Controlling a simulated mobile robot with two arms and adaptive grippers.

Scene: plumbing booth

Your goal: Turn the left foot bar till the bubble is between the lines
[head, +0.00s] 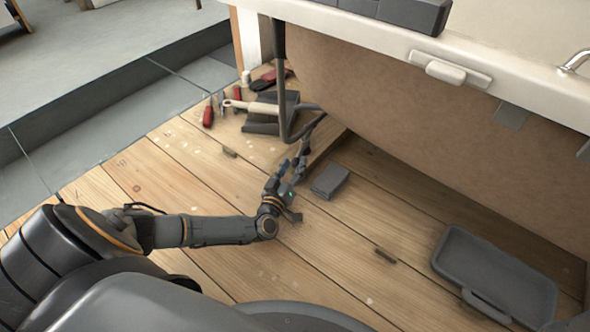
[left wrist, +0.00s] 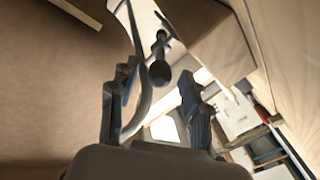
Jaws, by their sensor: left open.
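My left gripper (head: 293,166) is open on the wooden floor, below the front edge of a white-topped bench (head: 370,39), close to its bent dark tube leg (head: 282,75). In the left wrist view, a dark bar with a rounded end (left wrist: 159,72) shows beyond and between the two open fingers (left wrist: 157,103), apart from both as far as I can tell. It may be the left foot bar. A pale fitting (head: 445,71) sits on the bench's front edge; no bubble or lines can be made out. My right gripper is not in view.
A small grey block (head: 330,181) lies just right of the gripper. A dustpan (head: 268,113), brush and red-handled tools (head: 208,116) lie behind it. A grey tray (head: 494,276) lies at the right. The floor between block and tray is mostly clear.

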